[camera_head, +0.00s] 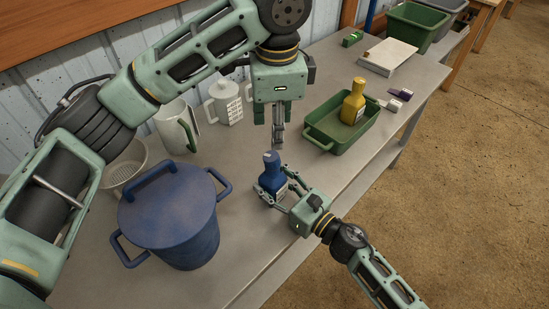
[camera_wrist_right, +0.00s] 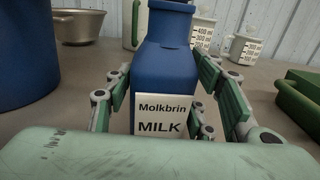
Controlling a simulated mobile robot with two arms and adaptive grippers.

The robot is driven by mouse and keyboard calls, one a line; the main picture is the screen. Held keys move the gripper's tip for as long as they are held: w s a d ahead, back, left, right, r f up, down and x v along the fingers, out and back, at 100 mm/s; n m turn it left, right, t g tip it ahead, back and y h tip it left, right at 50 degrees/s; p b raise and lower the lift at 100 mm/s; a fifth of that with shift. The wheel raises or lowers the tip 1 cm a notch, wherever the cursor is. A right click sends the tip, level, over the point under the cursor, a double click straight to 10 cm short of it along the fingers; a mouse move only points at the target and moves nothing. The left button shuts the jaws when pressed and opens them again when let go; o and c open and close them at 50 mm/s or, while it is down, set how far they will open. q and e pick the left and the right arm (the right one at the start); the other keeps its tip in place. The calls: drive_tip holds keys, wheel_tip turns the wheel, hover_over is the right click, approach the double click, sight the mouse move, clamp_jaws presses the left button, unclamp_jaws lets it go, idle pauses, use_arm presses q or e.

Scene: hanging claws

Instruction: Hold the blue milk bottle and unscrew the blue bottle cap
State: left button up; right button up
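The blue milk bottle (camera_head: 275,183) stands upright on the grey bench, with its dark blue cap (camera_head: 271,157) on top. In the right wrist view the bottle (camera_wrist_right: 166,65) fills the middle, its white label reading "Molkbrin MILK"; its top is cut off. My right gripper (camera_head: 276,188) reaches in low from the right with fingers on both sides of the bottle. Whether both fingers press on it is unclear. My left gripper (camera_head: 279,138) points down just above and slightly right of the cap, apart from it. Its fingers look close together, but their gap is hard to see.
A large blue lidded pot (camera_head: 190,245) stands close left of the bottle. A green tray (camera_head: 325,139) holding a yellow bottle (camera_head: 353,101) is at the right. White jugs (camera_head: 176,127) and a colander (camera_head: 125,165) stand at the back left. Some bare bench lies around the bottle.

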drive_tip(key=o, duration=0.4)
drive_tip(key=shift+f, duration=0.15)
drive_tip(key=shift+c, duration=0.2)
drive_tip(key=shift+d, duration=0.1)
drive_tip(key=v, duration=1.2)
drive_tip(key=shift+r, duration=0.2)
